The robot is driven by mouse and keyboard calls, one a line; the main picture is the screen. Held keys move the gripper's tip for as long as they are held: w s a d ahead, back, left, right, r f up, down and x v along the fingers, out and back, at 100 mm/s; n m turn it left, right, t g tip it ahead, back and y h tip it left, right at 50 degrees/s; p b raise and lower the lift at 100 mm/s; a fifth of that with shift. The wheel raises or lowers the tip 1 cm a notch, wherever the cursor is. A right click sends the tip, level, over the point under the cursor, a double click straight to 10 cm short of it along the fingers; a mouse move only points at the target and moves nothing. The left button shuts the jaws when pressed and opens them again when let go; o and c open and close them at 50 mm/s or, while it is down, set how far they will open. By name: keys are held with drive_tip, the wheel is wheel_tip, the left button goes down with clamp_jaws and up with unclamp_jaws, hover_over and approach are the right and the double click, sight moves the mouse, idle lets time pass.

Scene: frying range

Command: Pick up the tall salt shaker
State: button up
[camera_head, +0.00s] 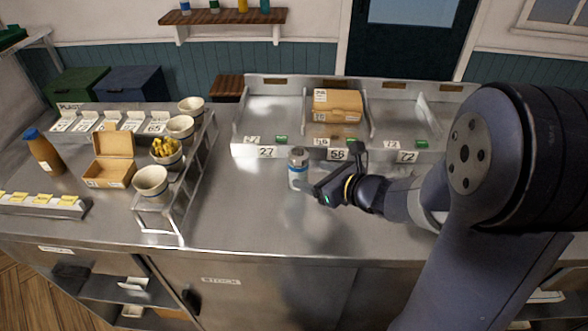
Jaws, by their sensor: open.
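My gripper (326,187) is open, just to the right of the shaker and low over the counter. Its fingers point left towards the shaker. I cannot tell whether a finger touches it. My arm comes in from the right side.
Numbered steel bays stand behind the shaker, with a cardboard box (334,105) in the middle one. A rack with several white cups (151,183) stands to the left. The steel counter (240,205) is clear between rack and shaker.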

sight(305, 173)
drive_tip(key=shift+f+p+x, duration=0.1)
drive_tip(key=shift+p+x, duration=0.15)
drive_tip(key=shift+x, duration=1.5)
drive_tip(key=shift+f+p+x, duration=0.15)
drive_tip(key=shift+p+x, duration=0.1)
drive_tip(key=shift+x, duration=1.45)
drive_tip(key=shift+d, duration=0.1)
drive_tip(key=c, duration=1.4)
